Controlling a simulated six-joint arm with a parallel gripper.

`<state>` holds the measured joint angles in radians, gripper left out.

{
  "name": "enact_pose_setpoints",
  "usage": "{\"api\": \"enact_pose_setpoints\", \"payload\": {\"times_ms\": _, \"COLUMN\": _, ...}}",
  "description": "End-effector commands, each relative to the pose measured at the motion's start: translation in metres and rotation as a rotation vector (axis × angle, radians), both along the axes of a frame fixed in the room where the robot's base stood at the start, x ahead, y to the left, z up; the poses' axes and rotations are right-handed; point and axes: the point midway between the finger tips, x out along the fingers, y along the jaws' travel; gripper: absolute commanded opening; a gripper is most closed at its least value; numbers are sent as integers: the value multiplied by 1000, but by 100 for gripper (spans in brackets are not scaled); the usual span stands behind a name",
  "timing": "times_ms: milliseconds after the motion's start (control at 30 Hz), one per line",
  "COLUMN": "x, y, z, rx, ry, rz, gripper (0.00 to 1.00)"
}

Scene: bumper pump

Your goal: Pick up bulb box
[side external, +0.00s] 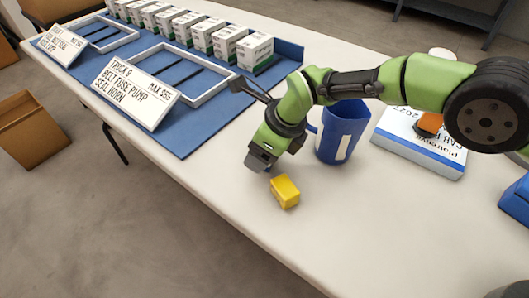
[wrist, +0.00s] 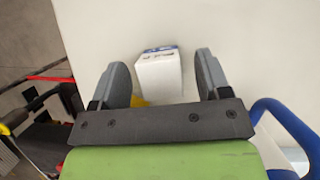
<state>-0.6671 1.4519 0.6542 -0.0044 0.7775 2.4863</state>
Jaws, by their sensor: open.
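A small box, yellow on its visible sides, lies on the pale table in the side view (side external: 285,191); it looks like the bulb box. My gripper (side external: 262,160) is above the table, just up and left of it, pointing down. In the wrist view, a box face (wrist: 159,73), white with dark print and a blue edge, shows between the open fingers of my gripper (wrist: 168,78). A yellow patch shows at its lower left, so it seems to be the same box. Its near end is hidden by the gripper's bar. I see no clear contact with either finger.
A blue mug (side external: 343,135) stands close behind my gripper; its handle shows in the wrist view (wrist: 290,122). A white-and-blue book (side external: 420,145) lies farther right. A blue mat (side external: 190,130) with white frames, signs and several boxes lies left. The table's front is clear.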

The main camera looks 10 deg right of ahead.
Motion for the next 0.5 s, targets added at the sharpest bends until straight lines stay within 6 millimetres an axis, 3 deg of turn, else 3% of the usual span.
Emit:
{"api": "enact_pose_setpoints", "payload": {"times_ms": 67, "x": 0, "y": 0, "z": 0, "rx": 0, "ry": 0, "rz": 0, "gripper": 70}}
{"api": "enact_pose_setpoints", "payload": {"times_ms": 300, "x": 0, "y": 0, "z": 0, "rx": 0, "ry": 0, "rz": 0, "gripper": 17}}
{"api": "enact_pose_setpoints", "payload": {"times_ms": 500, "x": 0, "y": 0, "z": 0, "rx": 0, "ry": 0, "rz": 0, "gripper": 17}}
